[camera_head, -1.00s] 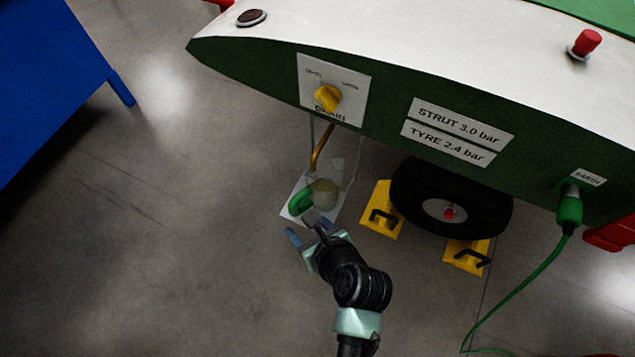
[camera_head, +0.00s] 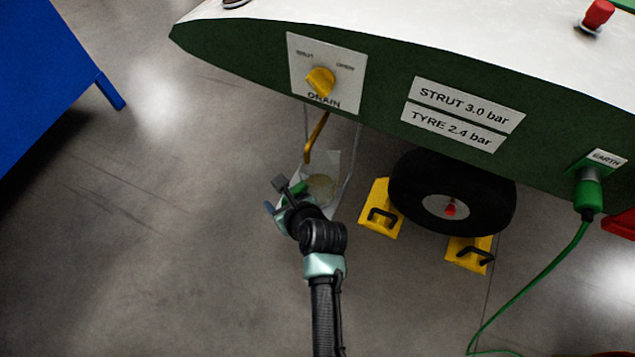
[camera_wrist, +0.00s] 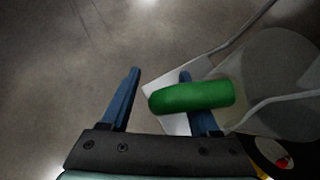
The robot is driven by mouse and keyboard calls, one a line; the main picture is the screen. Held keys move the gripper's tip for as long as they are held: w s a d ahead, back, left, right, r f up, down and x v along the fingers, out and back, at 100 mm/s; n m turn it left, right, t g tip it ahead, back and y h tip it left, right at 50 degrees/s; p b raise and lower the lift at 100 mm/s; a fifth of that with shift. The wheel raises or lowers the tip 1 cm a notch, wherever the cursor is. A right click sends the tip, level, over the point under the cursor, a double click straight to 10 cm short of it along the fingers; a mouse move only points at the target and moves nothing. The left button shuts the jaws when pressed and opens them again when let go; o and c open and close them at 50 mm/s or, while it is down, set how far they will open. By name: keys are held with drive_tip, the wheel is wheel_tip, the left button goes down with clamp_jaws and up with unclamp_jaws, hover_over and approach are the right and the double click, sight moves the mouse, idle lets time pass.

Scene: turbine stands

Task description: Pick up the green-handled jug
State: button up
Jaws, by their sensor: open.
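The jug (camera_head: 321,187) is clear with pale contents and stands under the drain spout. Its green handle (camera_head: 297,189) points left and is partly hidden by my gripper (camera_head: 274,196) in the head view. In the wrist view my gripper (camera_wrist: 160,72) is open, with two blue fingers. The green handle (camera_wrist: 190,97) crosses over the right finger, and its left end lies between the two fingers in the picture. The jug body (camera_wrist: 280,75) is to the right, greyish and see-through. I cannot tell whether a finger touches the handle.
A yellow drain knob (camera_head: 320,81) and brown spout (camera_head: 316,137) are above the jug. Thin stand rods (camera_head: 352,165) flank it. To the right are a tyre (camera_head: 450,195) and yellow chocks (camera_head: 380,209). The floor to the left is clear.

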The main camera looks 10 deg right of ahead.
clamp_jaws()
idle(0.3)
idle(1.1)
